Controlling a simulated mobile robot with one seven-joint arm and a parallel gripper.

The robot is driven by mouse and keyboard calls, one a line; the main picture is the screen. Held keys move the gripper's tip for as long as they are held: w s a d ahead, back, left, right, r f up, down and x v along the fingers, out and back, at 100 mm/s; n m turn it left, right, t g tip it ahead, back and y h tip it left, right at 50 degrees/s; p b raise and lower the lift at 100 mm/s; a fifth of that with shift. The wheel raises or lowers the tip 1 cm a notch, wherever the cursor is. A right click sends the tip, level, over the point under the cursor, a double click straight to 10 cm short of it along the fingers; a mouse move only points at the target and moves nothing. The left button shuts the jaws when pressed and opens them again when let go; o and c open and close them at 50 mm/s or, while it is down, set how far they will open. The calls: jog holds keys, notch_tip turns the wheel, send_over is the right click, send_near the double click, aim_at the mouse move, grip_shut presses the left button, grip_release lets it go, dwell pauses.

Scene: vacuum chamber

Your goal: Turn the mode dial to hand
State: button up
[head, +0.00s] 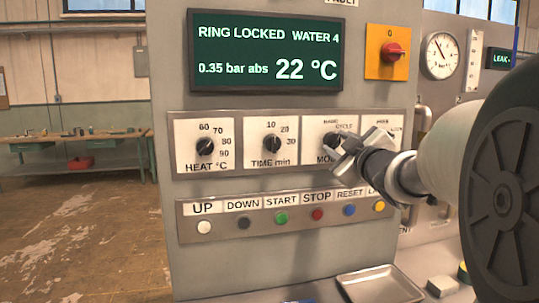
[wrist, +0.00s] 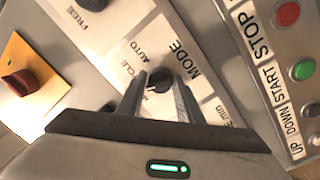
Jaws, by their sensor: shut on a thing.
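The mode dial (wrist: 159,80) is a small black knob on a white plate marked MODE, with AUTO and a partly hidden word ending in CYCLE legible in the wrist view. My gripper (wrist: 158,84) is shut on the dial, one finger on each side of it. In the head view my gripper (head: 338,148) covers part of the mode plate (head: 326,124), and the dial's black edge shows just behind the fingers. The HAND label is too small or hidden to read surely, and I cannot tell exactly where the dial points.
The HEAT dial (head: 205,146) and TIME dial (head: 269,144) sit left of the mode plate. A row of push buttons (head: 281,217) runs below. The display (head: 265,52) and a red switch on a yellow plate (head: 392,52) are above. A metal tray (head: 380,286) lies below the panel.

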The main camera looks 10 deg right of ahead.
jog(key=shift+f+n+b, duration=0.1)
jog(key=shift+n+b, duration=1.5)
jog(key=shift+n, duration=0.6)
jog(key=o, duration=1)
